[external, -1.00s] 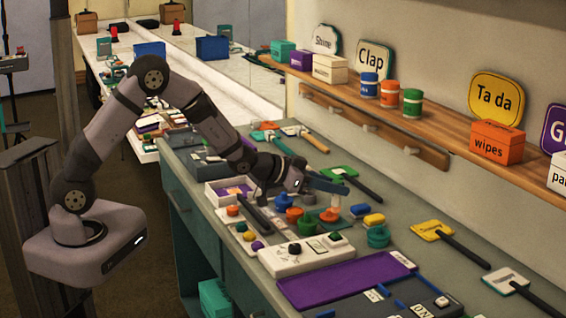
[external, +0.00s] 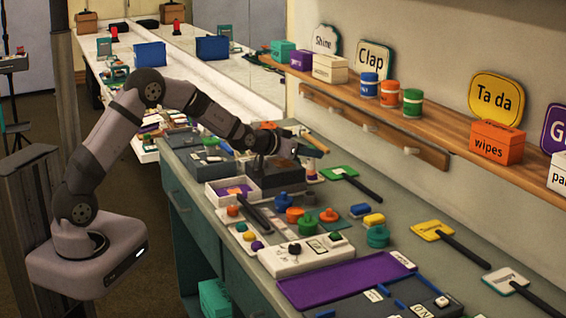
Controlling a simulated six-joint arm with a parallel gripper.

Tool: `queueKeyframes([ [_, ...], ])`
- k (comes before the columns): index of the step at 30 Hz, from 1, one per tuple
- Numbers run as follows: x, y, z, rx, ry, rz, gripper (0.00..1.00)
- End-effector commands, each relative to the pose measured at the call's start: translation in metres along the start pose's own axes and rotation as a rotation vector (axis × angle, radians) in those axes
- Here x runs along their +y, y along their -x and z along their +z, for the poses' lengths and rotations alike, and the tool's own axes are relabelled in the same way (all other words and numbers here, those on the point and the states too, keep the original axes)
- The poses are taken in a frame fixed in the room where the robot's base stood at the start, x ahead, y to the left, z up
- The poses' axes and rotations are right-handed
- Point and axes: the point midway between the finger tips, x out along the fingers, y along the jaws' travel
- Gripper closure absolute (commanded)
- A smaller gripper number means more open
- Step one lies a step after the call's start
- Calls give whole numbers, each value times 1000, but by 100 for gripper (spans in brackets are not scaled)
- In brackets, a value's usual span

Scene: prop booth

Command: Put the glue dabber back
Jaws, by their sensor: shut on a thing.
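My gripper (external: 311,152) is shut on a small pale, upright thing (external: 311,170), which seems to be the glue dabber. It hangs below the fingers, near the back of the counter. The fingers and its small size hide most of its shape, and I cannot tell whether its lower end touches anything.
A dark block (external: 278,178) stands below my wrist, beside a white open box (external: 222,194). A green paddle (external: 340,173) lies to the right. A white button panel (external: 305,256) and a purple tray (external: 340,289) are nearer. The wall shelf (external: 440,128) overhangs behind.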

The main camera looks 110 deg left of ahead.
Motion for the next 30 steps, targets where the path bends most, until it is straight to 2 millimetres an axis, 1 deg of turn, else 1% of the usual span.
queueKeyframes([
  [1, 0, -2, 8, -6, 0, 0, 100],
  [3, 0, -7, 18, -6, 1, 0, 100],
  [7, 0, -13, 33, -4, 0, 1, 100],
  [16, 1, -17, 43, -2, -1, 1, 100],
  [24, 1, -28, 71, -3, 0, 1, 100],
  [27, 1, -31, 77, -1, 0, 1, 100],
  [30, 1, -32, 78, 1, 0, 1, 100],
])
